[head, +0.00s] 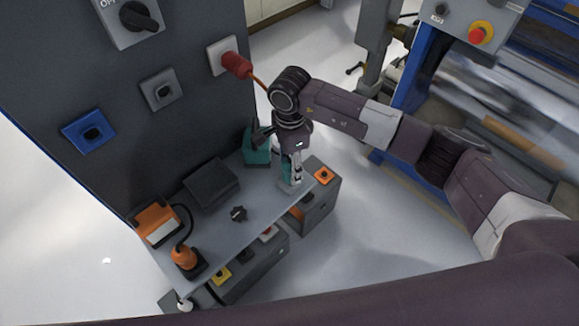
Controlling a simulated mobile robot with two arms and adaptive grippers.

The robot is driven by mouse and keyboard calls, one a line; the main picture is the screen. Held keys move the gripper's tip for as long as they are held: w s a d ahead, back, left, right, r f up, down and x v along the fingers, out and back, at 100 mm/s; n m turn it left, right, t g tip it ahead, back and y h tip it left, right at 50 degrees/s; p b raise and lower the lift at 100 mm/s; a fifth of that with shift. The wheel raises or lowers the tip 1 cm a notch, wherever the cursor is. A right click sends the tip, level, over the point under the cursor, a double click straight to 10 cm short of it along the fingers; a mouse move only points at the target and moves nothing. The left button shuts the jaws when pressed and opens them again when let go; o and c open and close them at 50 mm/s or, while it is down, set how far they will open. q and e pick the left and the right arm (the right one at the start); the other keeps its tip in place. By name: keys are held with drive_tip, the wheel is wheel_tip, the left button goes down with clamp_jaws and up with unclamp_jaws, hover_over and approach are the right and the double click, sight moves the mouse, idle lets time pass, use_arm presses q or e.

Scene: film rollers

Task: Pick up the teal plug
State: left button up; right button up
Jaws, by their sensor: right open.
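The teal plug (287,169) stands near the far right end of the grey shelf, largely hidden by my right gripper (292,174). My right gripper points down over it, with the fingers open close around or beside the plug; I cannot tell whether they touch it. A teal box (257,150) sits just left of the gripper, against the dark panel. My left gripper is not in view.
The grey shelf (262,203) also holds a black box (210,185), a small dark knob (238,213), an orange box (155,221) and an orange plug (183,257). A red plug (236,64) sits in a white wall socket above.

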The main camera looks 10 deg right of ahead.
clamp_jaws()
idle(0.4)
drive_tip(key=shift+w+r, duration=0.1)
drive_tip(key=shift+r, duration=0.4)
wheel_tip(320, 180, up, 19)
drive_tip(key=b, duration=0.4)
drive_tip(key=shift+b, duration=0.35)
